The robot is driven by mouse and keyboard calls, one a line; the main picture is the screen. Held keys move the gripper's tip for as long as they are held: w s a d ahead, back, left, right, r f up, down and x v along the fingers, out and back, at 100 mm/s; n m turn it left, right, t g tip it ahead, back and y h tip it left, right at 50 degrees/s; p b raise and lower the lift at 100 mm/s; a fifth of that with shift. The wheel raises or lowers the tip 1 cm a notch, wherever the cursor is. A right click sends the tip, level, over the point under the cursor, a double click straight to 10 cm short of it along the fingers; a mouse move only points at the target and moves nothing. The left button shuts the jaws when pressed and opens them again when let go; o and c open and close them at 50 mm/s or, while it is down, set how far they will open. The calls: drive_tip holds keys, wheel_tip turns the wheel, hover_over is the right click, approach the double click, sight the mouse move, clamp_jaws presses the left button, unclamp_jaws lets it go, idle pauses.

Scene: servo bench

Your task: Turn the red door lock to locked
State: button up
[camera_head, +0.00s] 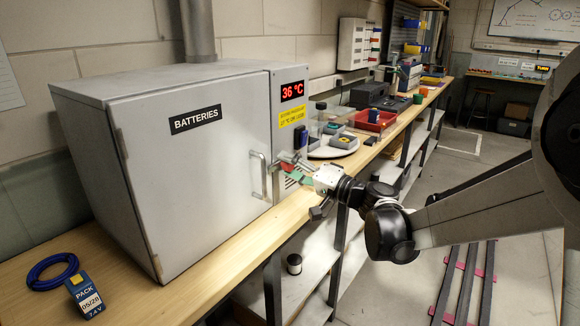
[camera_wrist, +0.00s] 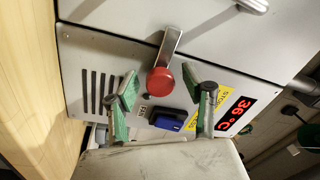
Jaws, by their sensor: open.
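The red door lock (camera_wrist: 160,81) is a round red knob with a metal lever (camera_wrist: 171,46) on the grey battery cabinet's control panel; in the wrist view the lever points up and slightly right, across the door seam. In the head view a bit of red (camera_head: 287,168) shows beside my gripper (camera_head: 298,168). In the wrist view my gripper (camera_wrist: 159,79) is open, its green-padded fingers left and right of the knob, with gaps between. Whether they are level with the knob in depth is unclear. The cabinet door (camera_head: 185,170) looks shut.
A door handle (camera_head: 262,176) stands out close left of my gripper. A blue switch (camera_wrist: 170,120) sits on the panel below the knob. The red display (camera_head: 292,91) reads 36 °C. A battery pack (camera_head: 84,296) and blue cable lie on the bench; a round white tray (camera_head: 333,148) stands behind.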

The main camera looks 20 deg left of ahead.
drive_tip(key=shift+d, duration=0.15)
drive_tip(key=v, duration=1.1)
drive_tip(key=shift+s+d, duration=0.15)
drive_tip(key=shift+d, duration=0.15)
drive_tip(key=s+d+f+m+h+p, duration=0.1)
drive_tip(key=s+d+h+p, duration=0.1)
drive_tip(key=s+d+h, duration=0.7)
drive_tip(key=s+d+f+t+h+p, duration=0.1)
drive_tip(key=s+d+h+p, duration=0.2)
drive_tip(key=s+d+h, duration=0.6)
drive_tip(key=s+d, duration=0.7)
drive_tip(key=d, duration=0.4)
drive_tip(key=shift+s+d+f+m, duration=0.15)
drive_tip(key=shift+s+d+m, duration=0.15)
drive_tip(key=shift+m, duration=0.1)
